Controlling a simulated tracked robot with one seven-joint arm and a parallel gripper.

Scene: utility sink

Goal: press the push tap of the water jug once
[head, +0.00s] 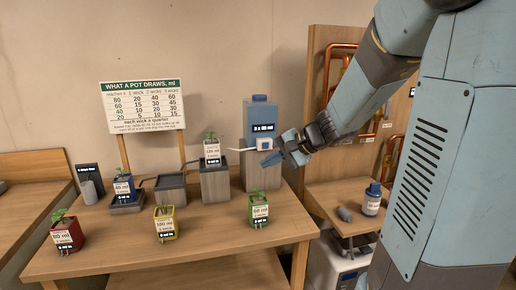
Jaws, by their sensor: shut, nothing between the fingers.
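The water jug (259,116) is a blue-grey block with a darker blue cap and a small dark display, standing on a wooden block at the back right of the table. A small white tap part (263,144) with a dark square shows on its front, with a thin white spout reaching left. My gripper (268,161) is shut and empty.
Several labelled plant pots stand on the table, including a white one (212,148) on a block left of the jug, a green one (258,211), a yellow one (165,222) and a red one (68,235). A sign (143,106) stands behind. A blue bottle (372,199) stands on the right shelf.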

